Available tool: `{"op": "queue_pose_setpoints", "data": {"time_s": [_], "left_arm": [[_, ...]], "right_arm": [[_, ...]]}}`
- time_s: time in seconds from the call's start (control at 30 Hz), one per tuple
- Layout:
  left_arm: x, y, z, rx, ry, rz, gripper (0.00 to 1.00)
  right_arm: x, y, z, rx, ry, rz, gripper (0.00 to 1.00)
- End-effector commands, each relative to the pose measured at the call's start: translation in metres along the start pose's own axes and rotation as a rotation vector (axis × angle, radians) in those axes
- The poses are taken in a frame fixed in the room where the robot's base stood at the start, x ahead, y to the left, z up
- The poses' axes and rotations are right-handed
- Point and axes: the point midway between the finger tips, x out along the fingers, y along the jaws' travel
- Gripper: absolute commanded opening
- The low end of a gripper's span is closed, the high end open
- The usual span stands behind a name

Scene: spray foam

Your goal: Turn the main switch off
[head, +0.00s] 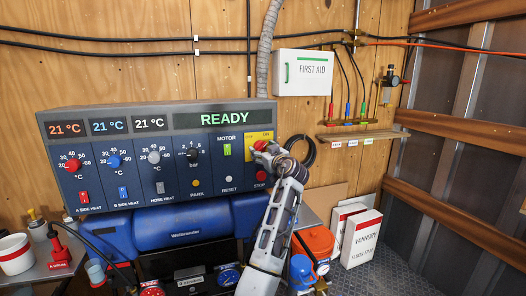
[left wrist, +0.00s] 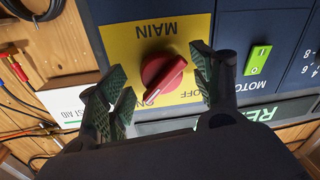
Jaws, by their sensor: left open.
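The main switch is a red rotary knob (left wrist: 162,76) on a yellow plate (left wrist: 120,45), shown upside down in the left wrist view. Its grip slants, with the white-marked end toward ON. In the head view the plate (head: 262,134) is at the right end of the control panel, and my gripper partly covers the knob. My left gripper (head: 268,152) is in front of the knob. In the left wrist view its open fingers (left wrist: 160,85) stand on either side of the knob with gaps showing. I cannot tell how deep they reach. My right gripper is not in view.
The control panel (head: 110,125) reads READY and carries dials and smaller switches. The green motor switch (left wrist: 257,60) is beside the plate, and a red stop button (head: 261,176) is below it. A first aid box (head: 303,72) and a hose shelf (head: 360,134) are to the right.

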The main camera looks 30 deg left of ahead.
Motion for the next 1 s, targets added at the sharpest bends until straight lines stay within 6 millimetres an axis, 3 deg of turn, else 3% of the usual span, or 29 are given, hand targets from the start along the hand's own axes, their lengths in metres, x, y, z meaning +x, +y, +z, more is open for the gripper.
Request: {"op": "queue_pose_setpoints", "data": {"time_s": [0.4, 0.7, 1.0], "left_arm": [[0.005, 0.000, 0.000, 0.000, 0.001, 0.000, 0.65], [0.005, 0.000, -0.001, -0.001, 0.001, 0.001, 0.30], [0.004, 0.001, -0.001, -0.009, 0.001, 0.002, 0.29]], "right_arm": [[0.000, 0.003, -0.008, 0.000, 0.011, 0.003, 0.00], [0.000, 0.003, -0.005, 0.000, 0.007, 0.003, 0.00], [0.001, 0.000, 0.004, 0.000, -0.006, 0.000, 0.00]]}}
